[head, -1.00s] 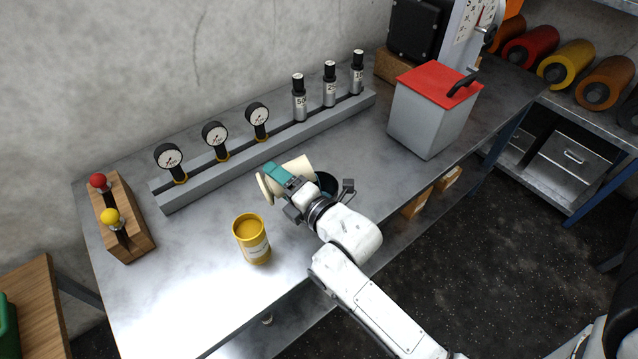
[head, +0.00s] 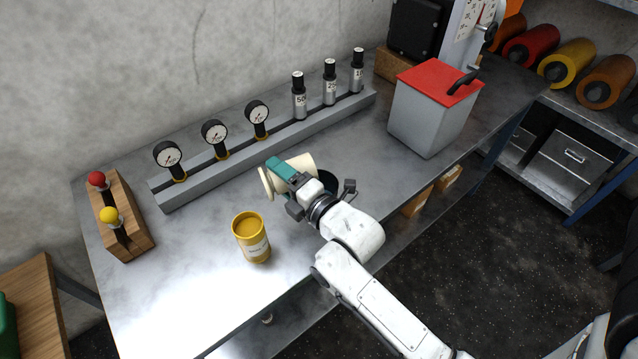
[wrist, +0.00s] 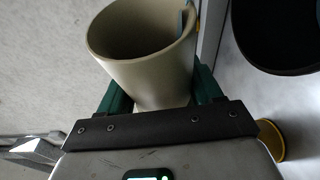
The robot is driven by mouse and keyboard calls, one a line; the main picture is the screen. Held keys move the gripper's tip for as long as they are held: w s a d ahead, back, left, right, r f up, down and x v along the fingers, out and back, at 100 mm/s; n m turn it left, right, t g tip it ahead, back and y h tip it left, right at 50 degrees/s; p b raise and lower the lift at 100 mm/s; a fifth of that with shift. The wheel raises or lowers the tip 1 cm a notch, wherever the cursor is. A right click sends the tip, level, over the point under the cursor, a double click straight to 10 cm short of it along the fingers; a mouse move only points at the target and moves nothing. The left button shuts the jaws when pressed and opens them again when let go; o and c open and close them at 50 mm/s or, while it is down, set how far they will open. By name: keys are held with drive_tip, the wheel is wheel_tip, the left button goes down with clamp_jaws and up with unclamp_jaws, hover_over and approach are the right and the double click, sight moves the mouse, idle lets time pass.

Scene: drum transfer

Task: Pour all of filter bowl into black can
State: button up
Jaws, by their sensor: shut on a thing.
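The cream filter bowl (head: 304,163) is in my gripper (head: 284,173), whose teal fingers are shut around it above the bench. It is tipped well over onto its side in the head view. In the wrist view the bowl (wrist: 140,50) shows its open mouth and bare inner wall; I see no contents in the part that shows. The black can (head: 328,179) stands on the bench just right of the bowl, partly hidden by my gripper and arm. Its dark mouth (wrist: 280,35) is at the wrist view's upper right, apart from the bowl's rim.
A yellow can (head: 251,238) stands on the bench left of my arm. A gauge rail (head: 240,165) with gauges and cylinders runs behind. A red-lidded box (head: 430,125) is at right, a wooden lever block (head: 125,220) at left. The bench front left is clear.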

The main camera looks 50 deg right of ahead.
drive_tip(key=shift+d+m+b, duration=0.1)
drive_tip(key=shift+m+b, duration=0.3)
